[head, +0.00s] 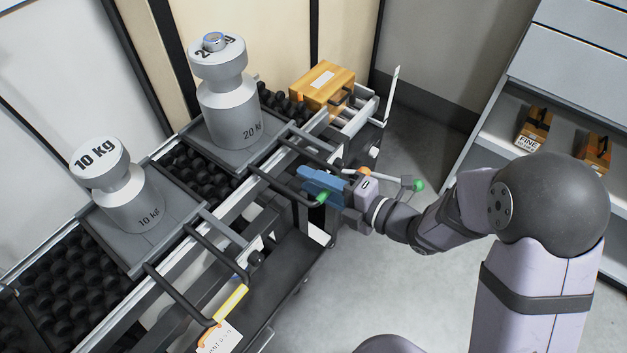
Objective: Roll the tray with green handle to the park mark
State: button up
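The tray (224,150) carrying the 20 kg weight (230,103) sits on the black roller track. Two dark bars reach from it toward my gripper, and a green end (322,197) of its handle shows there. My gripper (320,183), with blue fingers, is at this handle and covers most of its crossbar. I cannot tell whether the fingers are closed on it. A second tray (164,232) with a 10 kg weight (122,189) is nearer, to the left; its handle has a yellow crossbar (231,300). I cannot make out a park mark.
Black rollers (193,173) separate the two trays, and more lie beyond the 20 kg tray. A cardboard box (323,86) stands at the track's far end. A shelf (520,125) with small boxes is at right. Clear grey floor (400,285) lies between.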

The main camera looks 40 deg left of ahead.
aim_at(334, 156)
grip_shut()
jog(key=w+b, duration=0.1)
jog(key=w, duration=0.7)
jog(key=shift+w+f, duration=0.1)
jog(key=shift+w, duration=0.2)
grip_release()
jog(key=shift+w, duration=0.1)
jog(key=shift+d, duration=0.1)
jog(key=v, duration=0.7)
